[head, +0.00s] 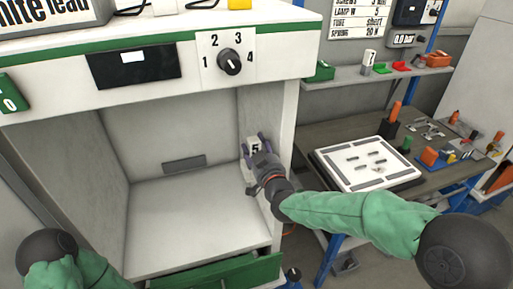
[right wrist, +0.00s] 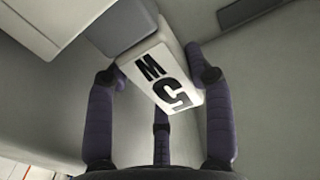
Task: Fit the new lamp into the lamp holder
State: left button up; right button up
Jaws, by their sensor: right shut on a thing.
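The new lamp is a white block (head: 254,145) marked 5, at the inner right wall of the white cabinet. In the right wrist view the lamp (right wrist: 168,72) shows the characters 5 and W upside down. My right gripper (head: 257,157) is shut on the lamp, with dark fingers on its two sides. In the right wrist view a dark grey block (right wrist: 117,22) is right behind the lamp; it may be the lamp holder. I cannot tell whether the lamp is seated in it. My left gripper is out of view; only its arm shows at lower left.
The cabinet (head: 190,215) has an open, bare floor and a dial (head: 229,62) above. The green drawer (head: 220,273) is below. At right, a workbench (head: 330,130) carries a white tray (head: 335,176) and several tools. A shelf (head: 350,77) hangs above it.

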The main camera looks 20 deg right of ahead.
jog(key=shift+f, duration=0.15)
jog(key=o, duration=1.3)
jog(key=s, duration=1.2)
jog(key=shift+d, duration=0.2)
